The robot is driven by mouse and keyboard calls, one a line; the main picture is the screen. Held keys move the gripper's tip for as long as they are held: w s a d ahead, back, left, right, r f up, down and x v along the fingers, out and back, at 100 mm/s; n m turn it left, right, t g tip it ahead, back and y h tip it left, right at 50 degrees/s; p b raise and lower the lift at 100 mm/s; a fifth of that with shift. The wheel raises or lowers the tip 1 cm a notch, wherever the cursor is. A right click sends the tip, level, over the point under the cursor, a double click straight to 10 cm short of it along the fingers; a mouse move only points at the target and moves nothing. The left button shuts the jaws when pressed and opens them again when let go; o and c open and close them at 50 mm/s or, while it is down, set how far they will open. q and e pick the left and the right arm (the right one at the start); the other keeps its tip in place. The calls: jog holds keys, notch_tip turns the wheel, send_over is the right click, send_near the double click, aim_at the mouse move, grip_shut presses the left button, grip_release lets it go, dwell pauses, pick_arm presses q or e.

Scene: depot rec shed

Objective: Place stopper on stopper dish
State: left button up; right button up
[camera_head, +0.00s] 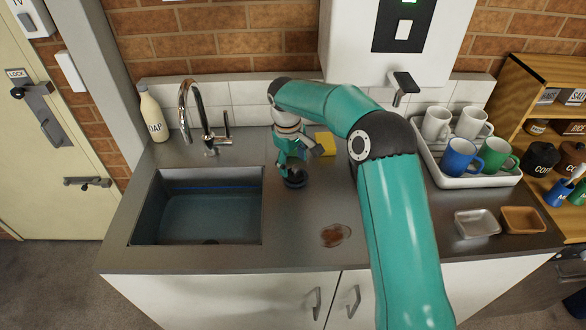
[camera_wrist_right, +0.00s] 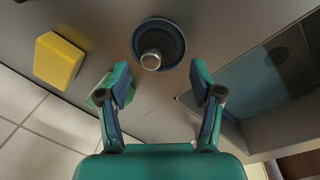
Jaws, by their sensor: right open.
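The stopper (camera_wrist_right: 150,60), a dark disc with a shiny metal knob, appears to sit inside a round dark blue-grey dish (camera_wrist_right: 180,33) on the counter. The dish's raised rim rings the disc in the right wrist view. In the head view this dark round dish (camera_head: 296,183) is small and partly covered by my gripper, so the stopper is hard to make out there. My right gripper (camera_wrist_right: 160,80) is open and empty, its fingertips apart with the knob just beyond them. In the head view the right gripper (camera_head: 291,168) is over the dish. My left gripper is not in view.
The sink basin (camera_head: 165,175) is left of the dish, with the tap (camera_head: 187,105) behind it. A yellow sponge (camera_head: 326,142) lies behind right. A brown stain (camera_head: 335,235) is in front. A mug tray (camera_head: 447,178) and two small trays (camera_head: 477,222) stand right.

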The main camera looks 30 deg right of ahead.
aim_at(290, 180)
notch_tip(290, 180, up, 9)
jog(key=a, duration=0.1)
jog(key=shift+s, duration=0.15)
jog(key=shift+f, duration=0.1)
dwell(0.4)
